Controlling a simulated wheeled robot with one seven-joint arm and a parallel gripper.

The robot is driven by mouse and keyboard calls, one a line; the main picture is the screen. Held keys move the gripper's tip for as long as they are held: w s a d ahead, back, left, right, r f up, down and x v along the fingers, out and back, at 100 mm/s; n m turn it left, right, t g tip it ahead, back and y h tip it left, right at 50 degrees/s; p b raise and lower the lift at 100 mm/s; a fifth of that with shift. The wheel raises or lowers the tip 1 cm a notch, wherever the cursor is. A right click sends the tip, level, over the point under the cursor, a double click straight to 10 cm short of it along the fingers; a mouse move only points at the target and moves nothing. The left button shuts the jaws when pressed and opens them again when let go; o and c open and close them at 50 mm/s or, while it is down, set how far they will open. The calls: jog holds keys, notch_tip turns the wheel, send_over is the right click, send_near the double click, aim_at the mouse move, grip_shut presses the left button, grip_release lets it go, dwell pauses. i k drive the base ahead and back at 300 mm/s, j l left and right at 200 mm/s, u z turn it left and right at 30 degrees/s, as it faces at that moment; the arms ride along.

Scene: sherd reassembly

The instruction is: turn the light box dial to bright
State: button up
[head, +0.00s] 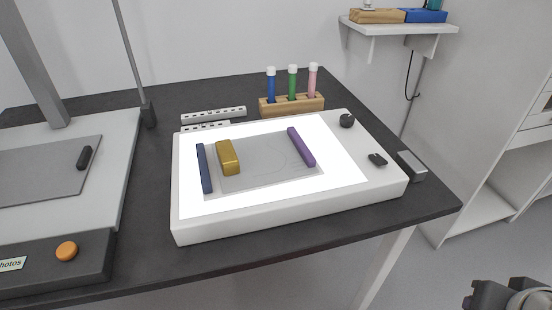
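The light box (290,216) is a white slab on the dark table, its top panel glowing white around a grey sheet. A round black knob (347,120), which looks like the dial, stands at its far right corner. Its pointer mark is too small to read. A smaller black control (377,160), perhaps a switch, sits nearer on the right margin. My gripper (508,294) shows only in part at the bottom right corner, well apart from the light box and beyond the table edge. Its fingers cannot be made out clearly.
Blue (204,168), yellow (228,157) and purple (301,147) bars lie on the panel. A wooden rack (291,105) of capped tubes stands behind. A grey block (412,166) sits right of the box. A copy stand (68,190) is left. A shelf (400,27) hangs back right.

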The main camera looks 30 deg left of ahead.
aim_at(346, 121)
jog(key=j+u, duration=0.15)
jog(key=u, duration=1.4)
jog(key=l+z, duration=0.1)
jog(key=l, duration=0.2)
